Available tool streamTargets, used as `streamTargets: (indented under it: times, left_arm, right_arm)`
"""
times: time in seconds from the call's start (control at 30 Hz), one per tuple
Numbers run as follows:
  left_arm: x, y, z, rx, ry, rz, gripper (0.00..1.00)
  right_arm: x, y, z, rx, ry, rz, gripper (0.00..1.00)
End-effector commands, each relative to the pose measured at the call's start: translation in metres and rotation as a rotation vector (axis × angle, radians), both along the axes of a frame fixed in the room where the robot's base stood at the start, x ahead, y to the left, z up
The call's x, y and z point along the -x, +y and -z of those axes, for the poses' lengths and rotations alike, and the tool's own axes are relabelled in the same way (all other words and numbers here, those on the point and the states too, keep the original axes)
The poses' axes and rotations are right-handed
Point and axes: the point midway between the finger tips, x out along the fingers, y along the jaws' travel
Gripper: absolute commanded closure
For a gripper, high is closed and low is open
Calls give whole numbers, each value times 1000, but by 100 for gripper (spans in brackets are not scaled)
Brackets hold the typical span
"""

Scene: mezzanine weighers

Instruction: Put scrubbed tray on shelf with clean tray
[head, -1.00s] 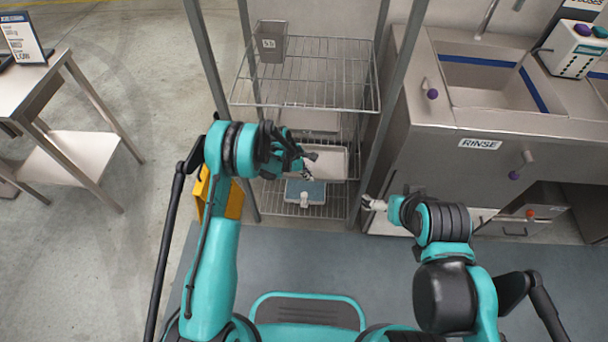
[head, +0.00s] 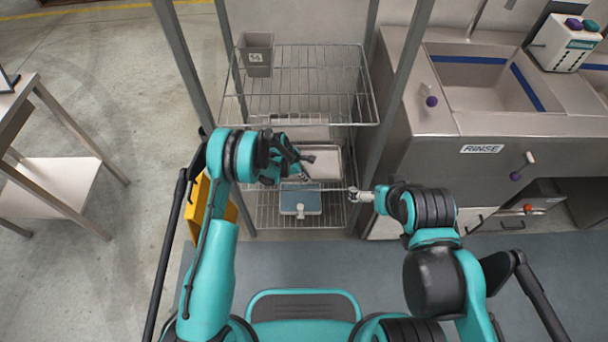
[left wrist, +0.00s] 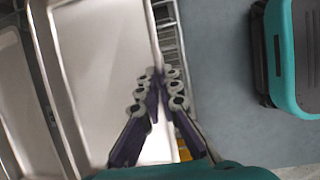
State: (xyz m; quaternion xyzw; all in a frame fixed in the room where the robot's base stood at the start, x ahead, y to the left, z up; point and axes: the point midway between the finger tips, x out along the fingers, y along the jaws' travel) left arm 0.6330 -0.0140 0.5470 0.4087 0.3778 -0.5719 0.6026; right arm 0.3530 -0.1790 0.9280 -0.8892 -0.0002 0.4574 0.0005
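A pale metal tray (head: 326,160), apparently the scrubbed tray, is at the front of the wire rack's middle level. It also shows in the left wrist view (left wrist: 105,60). A second tray (left wrist: 18,95), apparently the clean tray, lies beside it there; in the head view it is mostly hidden behind my arm. My left gripper (left wrist: 160,85) has its fingers close together on the near tray's rim, apparently shut on it. In the head view my left gripper is at the tray's left front. My right gripper (head: 357,195) is at the rack's right front, below the tray; its finger opening is unclear.
The wire rack's top shelf (head: 305,95) holds a grey bin (head: 256,55) marked 56. A blue-topped scale (head: 300,202) stands on the bottom shelf. Rack posts rise on both sides. A sink unit labelled RINSE (head: 482,149) is at right, a metal table (head: 50,180) at left.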

Motion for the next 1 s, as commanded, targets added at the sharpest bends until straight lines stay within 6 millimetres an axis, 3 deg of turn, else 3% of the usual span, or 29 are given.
streamTargets:
  times: [0.07, 0.17, 0.47, 0.67, 0.73, 1.0]
  left_arm:
    - [0, 0, -1, 2, -1, 1, 100]
    - [0, 0, 0, 0, 0, 0, 74]
    - [0, 0, -1, 1, 0, 0, 74]
    - [1, 9, -23, 1, 1, -2, 74]
    - [2, 16, -35, 0, 1, -2, 74]
    - [13, 84, -31, 1, 1, -4, 74]
  right_arm:
    - [0, 0, 0, 0, 0, 0, 0]
    - [0, 0, 0, 0, 0, 0, 0]
    - [0, 0, 0, 0, 0, 0, 0]
    - [0, 0, -10, 0, 0, 0, 0]
    - [0, 0, -16, 0, 0, 0, 0]
    - [0, 0, -32, 0, 0, 0, 0]
